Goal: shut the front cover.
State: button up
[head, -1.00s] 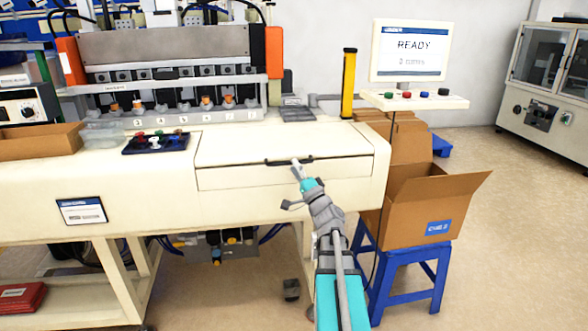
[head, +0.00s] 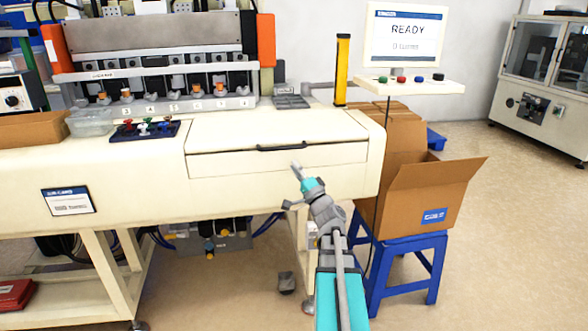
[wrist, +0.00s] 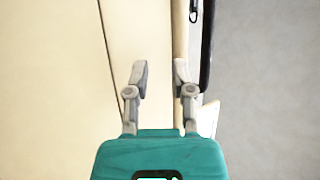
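The front cover (head: 235,138) is a cream panel on the right part of the machine's front, with a black bar handle (head: 281,148) at its front edge. It lies down along the deck, and no clear gap shows at its seam. My gripper (head: 296,168) is just below and right of the handle in the head view and looks apart from it. In the wrist view my gripper (wrist: 161,72) shows two grey fingers apart with nothing between them. Cream panels and a black bar (wrist: 206,45) show beyond; I cannot tell if that bar is the handle.
A yellow post (head: 342,70) and a screen reading READY (head: 405,35) stand behind the right end. An open cardboard box (head: 415,205) sits on a blue stool (head: 405,255) to the right. A switch panel (head: 145,130) is on the deck at left.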

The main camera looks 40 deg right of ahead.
jog(key=s+d+f+b, duration=0.2)
jog(key=s+f+b, duration=0.1)
jog(key=f+b, duration=0.5)
jog(key=shift+d+f, duration=0.15)
jog(key=shift+f, duration=0.1)
dwell(0.9)
jog(key=shift+s, duration=0.1)
dwell(0.5)
jog(key=w+a+f+n+g+y, duration=0.2)
jog(key=a+f+n+g+y, duration=0.15)
jog(key=a, duration=0.55)
jog(key=w+a+f+n+g+y, duration=0.2)
jog(key=a+f+n+g+y, duration=0.15)
jog(key=a, duration=0.45)
jog(key=w+a+f+n+g+y, duration=0.2)
jog(key=a+f+n+g+y, duration=0.15)
jog(key=a, duration=0.55)
jog(key=s+a+f+n+g+h, duration=0.2)
jog(key=s+a+f+n+g, duration=0.1)
jog(key=a+f+g, duration=0.55)
jog(key=s+a+f+n+g+h, duration=0.2)
jog(key=s+a+f+g+h, duration=0.35)
jog(key=s+f+h, duration=0.3)
notch_tip(320, 180, up, 39)
jog(key=p, duration=3.9)
jog(key=shift+s+f, duration=0.2)
